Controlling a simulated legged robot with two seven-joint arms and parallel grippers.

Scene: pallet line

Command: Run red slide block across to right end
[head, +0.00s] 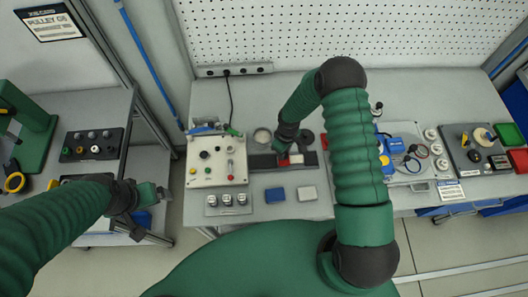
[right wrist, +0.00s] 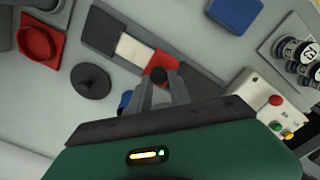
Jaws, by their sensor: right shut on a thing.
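The red slide block (head: 284,162) is on a dark rail (head: 261,161) at the middle of the bench. A white section (head: 297,160) of the rail lies just right of it, with a dark stretch beyond. In the right wrist view the red block (right wrist: 160,64) touches or nearly touches the white section (right wrist: 133,46). My right gripper (head: 284,148) reaches down at the block. In the right wrist view its fingers (right wrist: 160,82) are closed on a dark knob at the red block, partly hiding it. My left gripper (head: 155,192) is away at the left; its fingers are unclear.
A control box (head: 216,160) stands left of the rail. A blue block (head: 275,195) and a pale block (head: 308,193) lie in front of it. A black disc (right wrist: 91,81) and a red holder (right wrist: 40,42) are beside the rail in the right wrist view.

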